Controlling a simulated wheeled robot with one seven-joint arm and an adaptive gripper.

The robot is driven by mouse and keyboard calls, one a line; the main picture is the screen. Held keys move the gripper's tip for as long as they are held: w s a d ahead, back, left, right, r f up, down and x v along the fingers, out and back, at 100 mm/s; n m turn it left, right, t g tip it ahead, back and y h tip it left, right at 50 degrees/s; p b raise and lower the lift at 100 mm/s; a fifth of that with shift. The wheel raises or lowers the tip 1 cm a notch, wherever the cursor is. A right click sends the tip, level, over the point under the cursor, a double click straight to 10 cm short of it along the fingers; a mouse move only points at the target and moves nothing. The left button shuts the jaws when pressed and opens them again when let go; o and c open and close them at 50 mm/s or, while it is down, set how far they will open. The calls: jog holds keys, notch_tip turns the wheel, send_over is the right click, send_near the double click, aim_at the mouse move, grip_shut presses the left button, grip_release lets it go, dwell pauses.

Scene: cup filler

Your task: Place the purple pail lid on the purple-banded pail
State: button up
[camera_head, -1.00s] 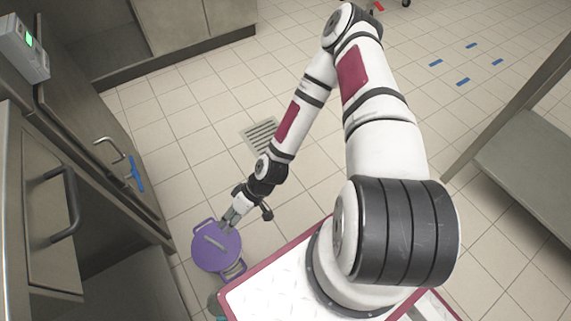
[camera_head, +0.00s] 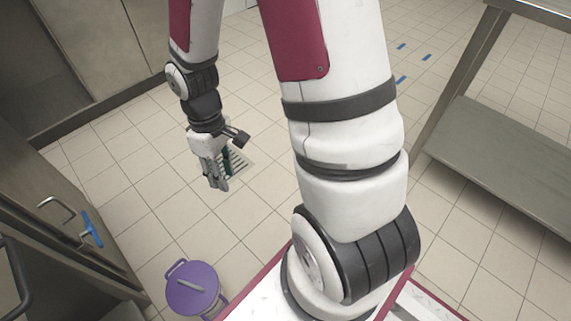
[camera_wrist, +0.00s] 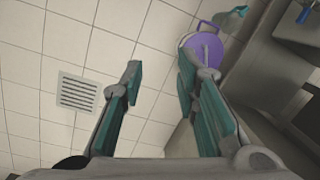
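The purple lid (camera_head: 193,287) is a round disc with a raised grip bar across its top. It lies at the lower left of the head view, on the left of the robot base, and shows at the top of the wrist view (camera_wrist: 203,50). Purple loops show at its rim. It appears to cover a pail, whose body is mostly hidden, so I cannot tell how evenly it sits. My gripper (camera_head: 217,184) is in the air, clear of the lid. In the wrist view its teal-padded fingers (camera_wrist: 159,73) are spread with nothing between them.
A cabinet with a handle and a blue tag (camera_head: 92,228) stands at the left. A steel table with a low shelf (camera_head: 505,155) is at the right. A floor drain (camera_wrist: 79,93) lies in the open tiled floor. A teal object (camera_wrist: 231,18) is near the lid.

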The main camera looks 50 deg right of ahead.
jog(key=s+r+m+h, duration=0.1)
jog(key=s+r, duration=0.2)
jog(key=r, duration=0.4)
jog(key=s+r+m, duration=0.1)
jog(key=s+r, duration=0.3)
jog(key=r, duration=0.4)
jog(key=s+a+r+m, duration=0.1)
jog(key=s+r, duration=0.3)
jog(key=s, duration=0.3)
jog(key=s+a+r+m+t, duration=0.1)
jog(key=s+r, duration=0.3)
jog(key=s, duration=0.3)
jog(key=shift+s+a+m, duration=0.2)
jog(key=shift+a+m, duration=0.05)
jog(key=shift+m, duration=0.15)
jog(key=shift+r, duration=0.1)
notch_tip(320, 180, up, 34)
jog(key=t+p, duration=0.4)
jog(key=p, duration=2.8)
jog(key=shift+d+n+t, duration=0.3)
jog(key=shift+w, duration=0.1)
